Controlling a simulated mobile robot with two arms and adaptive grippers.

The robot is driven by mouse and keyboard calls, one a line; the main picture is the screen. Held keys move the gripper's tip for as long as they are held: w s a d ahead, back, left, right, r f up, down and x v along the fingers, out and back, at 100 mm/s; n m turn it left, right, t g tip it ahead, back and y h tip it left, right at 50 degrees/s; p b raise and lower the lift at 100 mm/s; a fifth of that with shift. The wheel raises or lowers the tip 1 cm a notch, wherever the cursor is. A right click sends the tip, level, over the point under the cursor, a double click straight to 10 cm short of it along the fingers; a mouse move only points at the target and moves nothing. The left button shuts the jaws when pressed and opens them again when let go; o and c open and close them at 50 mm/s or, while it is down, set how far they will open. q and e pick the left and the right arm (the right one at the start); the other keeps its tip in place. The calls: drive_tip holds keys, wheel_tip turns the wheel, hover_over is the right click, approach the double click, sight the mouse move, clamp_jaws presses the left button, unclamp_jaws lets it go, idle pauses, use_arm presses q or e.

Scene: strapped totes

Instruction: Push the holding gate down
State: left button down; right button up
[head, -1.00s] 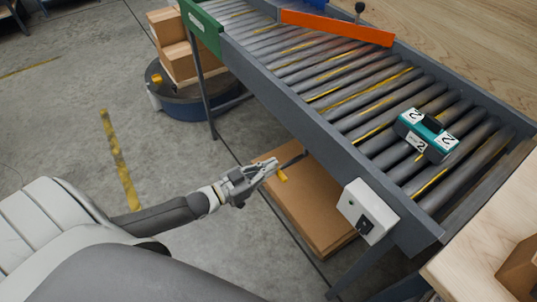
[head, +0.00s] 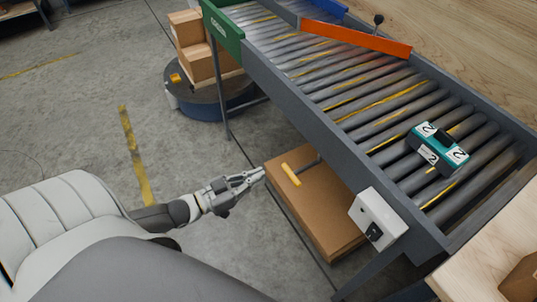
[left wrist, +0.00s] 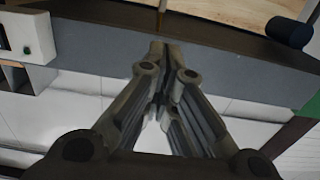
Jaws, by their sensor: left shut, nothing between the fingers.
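A lever with a yellow handle (head: 291,174) sticks out from the near side of the roller conveyor (head: 335,140) on a dark rod. An orange bar (head: 355,38) lies across the rollers farther up. I cannot tell for sure which of these is the holding gate. My left gripper (head: 262,173) is shut and empty, just left of the yellow handle, with a small gap in the head view. In the left wrist view, its closed fingers (left wrist: 158,48) point toward the conveyor's dark side frame (left wrist: 100,58). My right gripper is not in view.
A teal tote (head: 438,147) with number 2 labels sits on the rollers. A white control box (head: 378,218) is fixed to the conveyor side. Large cardboard (head: 320,215) lies beneath. Boxes (head: 195,58) stand on a round blue base (head: 205,104). The floor to the left is clear.

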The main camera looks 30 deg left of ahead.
use_arm(q)
drive_tip(key=shift+v, duration=0.8)
drive_tip(key=s+a+f+n+g+y, duration=0.1)
drive_tip(key=s+a+f+g+y, duration=0.15)
drive_tip(key=f, duration=0.65)
drive_tip(key=s+a+f+n+g+y, duration=0.1)
drive_tip(key=s+f+y, duration=0.15)
drive_tip(key=f, duration=0.65)
drive_tip(key=s+a+f+n+g+y, duration=0.1)
drive_tip(key=s+a+f+g+y, duration=0.15)
drive_tip(key=f, duration=0.65)
drive_tip(key=s+d+f+g, duration=0.4)
drive_tip(key=s+d+f, duration=0.2)
drive_tip(key=s, duration=0.6)
drive_tip(key=s+d+f+g, duration=0.4)
drive_tip(key=s+d+f, duration=0.2)
drive_tip(key=s+f, duration=0.4)
drive_tip(key=s, duration=0.3)
drive_tip(key=shift+d+f+g, duration=0.15)
drive_tip(key=shift+f+g, duration=0.25)
